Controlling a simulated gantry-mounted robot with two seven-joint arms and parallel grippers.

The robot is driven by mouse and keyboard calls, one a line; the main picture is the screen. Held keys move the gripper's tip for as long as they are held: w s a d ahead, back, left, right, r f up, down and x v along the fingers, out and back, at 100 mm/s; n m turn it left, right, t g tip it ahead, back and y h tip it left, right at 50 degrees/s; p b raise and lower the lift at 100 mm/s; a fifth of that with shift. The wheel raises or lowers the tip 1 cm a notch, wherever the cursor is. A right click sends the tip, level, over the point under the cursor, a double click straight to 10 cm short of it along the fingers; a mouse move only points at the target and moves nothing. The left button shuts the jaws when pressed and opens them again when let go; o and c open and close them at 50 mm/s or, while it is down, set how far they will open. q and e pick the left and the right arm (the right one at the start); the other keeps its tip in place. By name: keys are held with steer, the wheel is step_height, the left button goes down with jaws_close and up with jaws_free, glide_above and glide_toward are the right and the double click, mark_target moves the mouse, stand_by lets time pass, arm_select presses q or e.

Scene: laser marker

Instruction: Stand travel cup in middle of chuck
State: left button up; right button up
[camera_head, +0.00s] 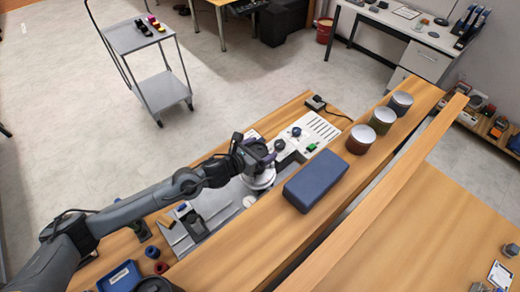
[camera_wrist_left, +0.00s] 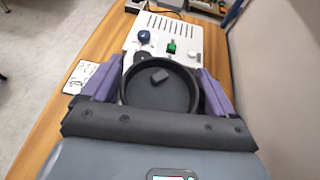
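The travel cup shows from above in the left wrist view as a round dark top (camera_wrist_left: 160,92) with a raised rim and a small block on it. The purple fingers of my left gripper (camera_wrist_left: 160,85) lie against both its sides. In the head view my left gripper (camera_head: 256,158) is over the laser marker's work area, with the dark cup top (camera_head: 258,149) at its end. A pale round part (camera_head: 262,180), seemingly the chuck, shows just below, partly covered by the gripper. Whether the cup touches it cannot be told. My right gripper is not in view.
A white control panel (camera_head: 312,138) with a green switch and blue knob lies beyond the gripper. A blue box (camera_head: 316,181) and three silver-topped tins (camera_head: 361,138) stand on the wooden shelf (camera_head: 240,252) to the right. A blue tray (camera_head: 120,278) sits at lower left.

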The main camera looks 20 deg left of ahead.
arm_select(q)
steer(key=shift+o, duration=0.8)
steer(key=shift+r, duration=0.1)
steer(key=shift+r, duration=0.15)
steer(key=v, duration=1.2)
steer(key=shift+b, duration=0.4)
